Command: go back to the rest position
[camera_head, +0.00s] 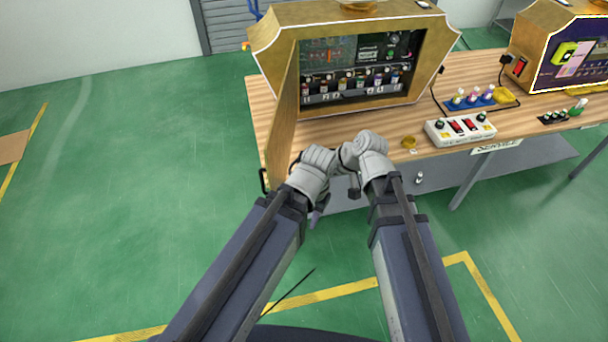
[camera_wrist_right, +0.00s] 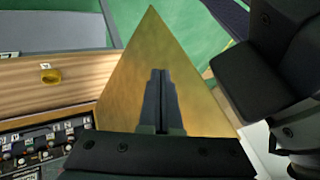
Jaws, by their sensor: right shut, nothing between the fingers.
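My right gripper (camera_wrist_right: 160,76) shows in the right wrist view as two dark fingers closed together with nothing between them. A gold panel (camera_wrist_right: 190,85) fills the area behind the fingers; I cannot tell whether they touch it. In the head view both my arms reach up to the table's front edge, and their grey wrists are close together. Their fingertips are hidden or too small to make out there. The gold vending machine (camera_head: 345,20) stands on the table with its door (camera_head: 284,125) swung open at the left, showing several small bottles (camera_head: 350,84) inside.
The wooden table (camera_head: 440,95) carries a white switch box (camera_head: 460,128), a blue rack of bottles (camera_head: 470,99) and a second gold machine (camera_head: 560,45) at the right. A small yellow object (camera_head: 408,141) lies near the front edge.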

